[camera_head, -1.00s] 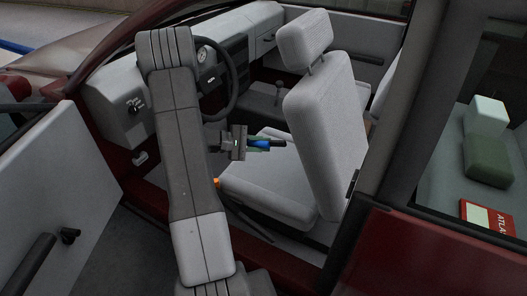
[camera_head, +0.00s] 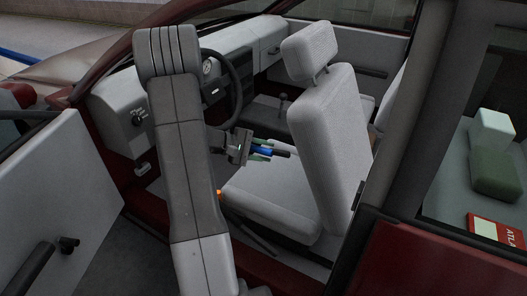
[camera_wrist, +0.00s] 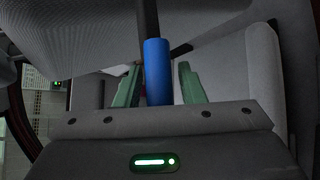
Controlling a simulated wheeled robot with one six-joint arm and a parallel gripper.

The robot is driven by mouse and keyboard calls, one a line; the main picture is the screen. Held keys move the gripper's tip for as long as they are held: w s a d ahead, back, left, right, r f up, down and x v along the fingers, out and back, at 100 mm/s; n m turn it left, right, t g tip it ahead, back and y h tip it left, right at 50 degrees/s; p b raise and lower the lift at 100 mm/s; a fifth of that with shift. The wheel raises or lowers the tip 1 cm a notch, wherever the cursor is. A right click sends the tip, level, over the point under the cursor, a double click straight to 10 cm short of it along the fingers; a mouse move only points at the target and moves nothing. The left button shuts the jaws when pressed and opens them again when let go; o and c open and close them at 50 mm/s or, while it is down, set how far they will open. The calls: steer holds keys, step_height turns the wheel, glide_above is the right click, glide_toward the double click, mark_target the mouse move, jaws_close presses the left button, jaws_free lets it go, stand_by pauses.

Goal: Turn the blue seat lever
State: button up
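The blue lever (camera_head: 267,153) has a dark rod at its end. It shows in front of the light grey seat (camera_head: 333,130), beside the backrest and above the cushion in the head view. My gripper (camera_head: 268,151) has its green fingers on either side of it. In the wrist view the blue lever (camera_wrist: 158,72) stands upright between the fingers of my gripper (camera_wrist: 160,70). A clear gap shows on its right; the left finger is very close to it, and I cannot tell whether they touch. Where the rod joins the seat is hidden.
The steering wheel (camera_head: 226,88) and dashboard (camera_head: 238,42) lie beyond my arm. The open car door (camera_head: 55,190) is at left, and the dark door pillar (camera_head: 415,110) at right. A green box (camera_head: 495,175) and a red book (camera_head: 493,228) lie behind the rear window.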

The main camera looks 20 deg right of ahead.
steer(key=shift+o, duration=0.3)
steer(key=v, duration=1.3)
steer(key=shift+a+r, duration=0.15)
steer(key=shift+a, duration=0.25)
steer(key=x, duration=1.4)
steer(key=shift+w+a, duration=0.1)
steer(key=shift+a, duration=0.05)
